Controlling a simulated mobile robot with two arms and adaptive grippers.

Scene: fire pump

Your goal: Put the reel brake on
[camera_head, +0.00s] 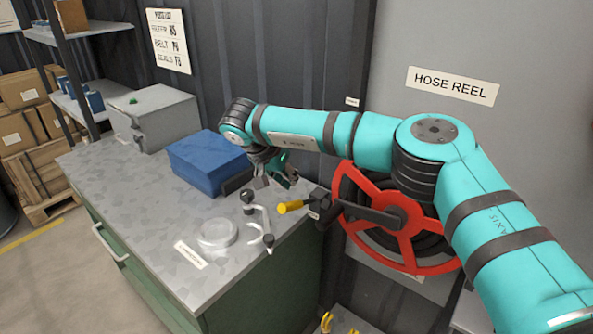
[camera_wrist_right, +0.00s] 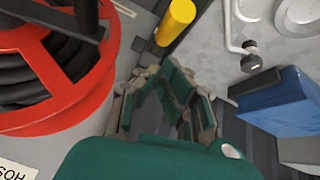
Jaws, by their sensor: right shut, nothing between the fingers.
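The red hose reel (camera_head: 411,262) stands below the HOSE REEL sign, with black hose coiled behind its spokes. A lever with a yellow grip (camera_head: 291,207) sticks out to the left from a dark block beside the reel; it looks like the reel brake. The yellow grip (camera_wrist_right: 176,22) and the reel's red rim (camera_wrist_right: 98,88) also show in the right wrist view. My right gripper (camera_head: 284,180) is shut and empty, above the bench and apart from the yellow grip. Its fingers (camera_wrist_right: 160,72) meet at the tips in the wrist view. My left gripper is out of view.
The metal bench (camera_head: 165,225) holds a blue box (camera_head: 207,162), a grey case (camera_head: 152,117), a round clear dish (camera_head: 217,234) and a hooked metal tool (camera_head: 262,226). My right arm crosses in front of the wall and partly covers the reel. Shelves and cartons stand far left.

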